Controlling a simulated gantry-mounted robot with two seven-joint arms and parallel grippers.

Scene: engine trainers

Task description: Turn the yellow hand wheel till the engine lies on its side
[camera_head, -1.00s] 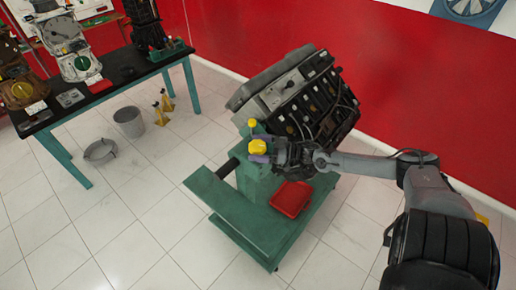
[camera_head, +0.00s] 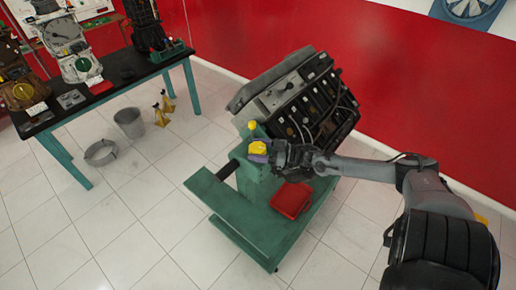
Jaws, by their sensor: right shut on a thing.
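The engine (camera_head: 305,100) is a dark block with a grey cover, mounted on a green stand (camera_head: 235,212). It sits tilted, leaning up to the left. The yellow hand wheel (camera_head: 257,148) is on the stand's near side, just below the engine, and looks small and partly hidden. The exact contact is too small to make out. My left gripper is not in view.
A red tray (camera_head: 291,199) lies on the stand's base. A dark-topped bench (camera_head: 110,84) with engine parts stands at the left. A grey bucket (camera_head: 130,122), a round pan (camera_head: 101,152) and yellow jack stands (camera_head: 162,108) are on the floor. The front-left floor is clear.

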